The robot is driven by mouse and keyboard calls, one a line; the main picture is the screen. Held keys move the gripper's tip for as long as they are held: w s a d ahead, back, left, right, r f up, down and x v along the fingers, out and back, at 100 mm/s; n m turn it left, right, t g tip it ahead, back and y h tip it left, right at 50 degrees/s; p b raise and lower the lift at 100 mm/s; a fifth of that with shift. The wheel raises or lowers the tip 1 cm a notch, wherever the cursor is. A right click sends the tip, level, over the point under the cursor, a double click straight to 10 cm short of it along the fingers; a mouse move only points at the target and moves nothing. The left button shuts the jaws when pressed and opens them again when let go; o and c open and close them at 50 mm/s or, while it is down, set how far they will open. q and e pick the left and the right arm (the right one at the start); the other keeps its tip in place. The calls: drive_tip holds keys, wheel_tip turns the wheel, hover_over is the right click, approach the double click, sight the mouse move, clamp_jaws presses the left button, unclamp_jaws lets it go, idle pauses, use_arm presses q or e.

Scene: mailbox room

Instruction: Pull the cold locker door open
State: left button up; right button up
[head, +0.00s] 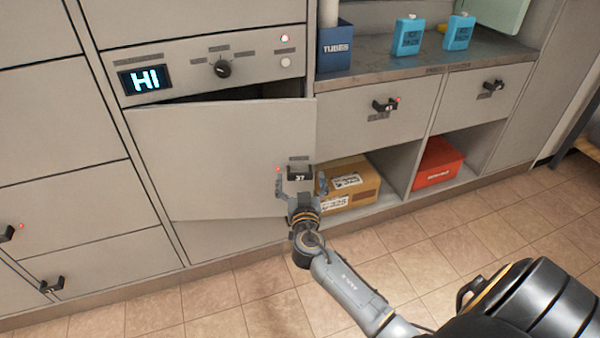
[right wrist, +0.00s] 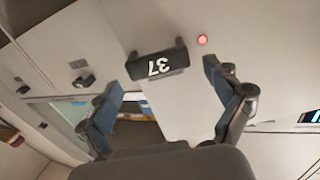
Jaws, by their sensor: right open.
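The grey cold locker door (head: 205,155), below the panel reading HI, stands partly open, with a dark gap along its top edge. Its small dark handle (head: 299,173), marked 37, is near the door's right edge, with a red light beside it. In the right wrist view the handle (right wrist: 157,63) shows upside down, just ahead of and between the fingers. My right gripper (head: 301,186) is open, with one finger on each side of the handle; I cannot tell if they touch it. My left gripper is not in view.
A cardboard box (head: 350,183) sits in the open cubby right of the door, and a red box (head: 437,163) in the one beyond. The counter (head: 385,75) holds blue cold packs (head: 408,36) and a blue tube bin (head: 335,48). The tiled floor (head: 225,300) in front is clear.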

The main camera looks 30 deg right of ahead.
drive_tip(key=shift+x, duration=1.2)
drive_tip(key=c, duration=1.7)
